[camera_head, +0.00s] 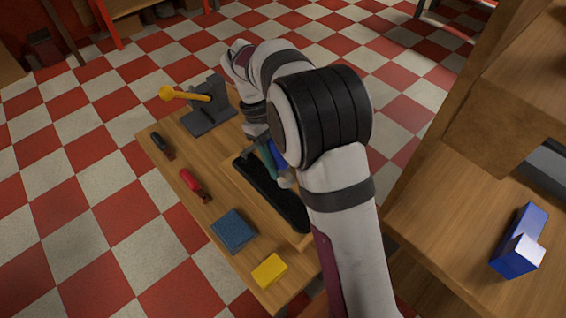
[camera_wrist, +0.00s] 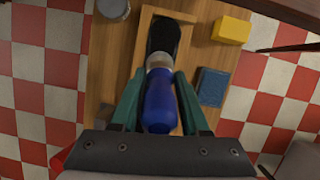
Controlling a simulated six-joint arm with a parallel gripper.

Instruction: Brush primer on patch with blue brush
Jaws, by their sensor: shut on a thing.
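My gripper (camera_wrist: 158,100) has green fingers shut on the blue brush. The brush's blue handle (camera_wrist: 159,105) lies between the fingers in the wrist view, and its pale ferrule (camera_wrist: 158,62) points away from me. In the head view my arm hides much of the brush, with only a little blue (camera_head: 275,152) showing beside a green finger. The brush end is over a long black panel (camera_head: 293,207), which lies in a wooden frame on the table; it also shows in the wrist view (camera_wrist: 164,30). I cannot tell whether the bristles touch it. I cannot make out a patch or primer.
On the wooden table (camera_head: 172,208) are a blue pad (camera_head: 234,231), a yellow block (camera_head: 270,270), a red-handled tool (camera_head: 190,181), a black-handled tool (camera_head: 160,143) and a grey stand with a yellow lever (camera_head: 207,112). A grey round container (camera_wrist: 114,9) shows in the wrist view.

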